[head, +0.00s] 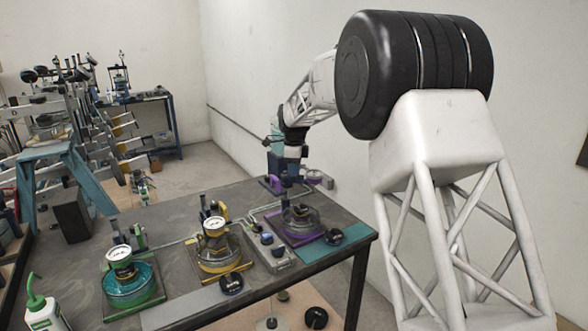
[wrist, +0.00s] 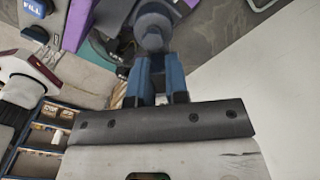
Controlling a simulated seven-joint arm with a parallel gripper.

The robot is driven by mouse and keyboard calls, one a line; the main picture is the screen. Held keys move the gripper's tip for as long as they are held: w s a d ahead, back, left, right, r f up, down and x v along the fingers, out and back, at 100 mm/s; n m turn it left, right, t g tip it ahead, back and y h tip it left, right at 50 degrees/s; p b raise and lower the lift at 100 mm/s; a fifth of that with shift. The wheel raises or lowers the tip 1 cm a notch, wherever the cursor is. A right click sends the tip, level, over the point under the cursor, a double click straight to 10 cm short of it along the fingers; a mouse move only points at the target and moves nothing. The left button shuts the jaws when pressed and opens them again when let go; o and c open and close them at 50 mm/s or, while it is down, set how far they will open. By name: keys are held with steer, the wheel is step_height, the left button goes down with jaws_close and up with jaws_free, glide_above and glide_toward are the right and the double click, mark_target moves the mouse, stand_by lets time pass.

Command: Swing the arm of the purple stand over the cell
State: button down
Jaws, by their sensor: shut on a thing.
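The purple stand (head: 271,184) is at the right end of the bench, with a purple-edged base plate (head: 298,241). A round glass cell (head: 301,222) sits on that plate. A white-faced dial (head: 314,177) shows just right of my gripper, behind the cell. My gripper (head: 290,172) points down above the rear of the cell. In the wrist view its blue fingers (wrist: 161,72) are closed on a dark, round-ended knob (wrist: 152,32). Purple parts of the stand (wrist: 76,22) show beside it. The fingers hide how the knob joins the stand's arm.
A yellow stand (head: 216,225) with a dial and cell is mid-bench; a green one (head: 121,257) is further left. A small grey box (head: 268,242) with blue parts lies between yellow and purple. A green-capped bottle (head: 42,309) is front left. A white wall is behind.

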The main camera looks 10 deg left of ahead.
steer(key=m, duration=0.3)
steer(key=s+m, duration=0.1)
steer(key=m, duration=0.2)
steer(key=s+m, duration=0.1)
steer(key=m, duration=0.2)
steer(key=shift+s+a+r+m, duration=0.1)
steer(key=shift+s+a+m, duration=0.1)
steer(key=shift+a+m, duration=0.2)
steer(key=c, duration=1.1)
jaws_free()
step_height(320, 180, up, 8)
steer(key=shift+f, duration=0.15)
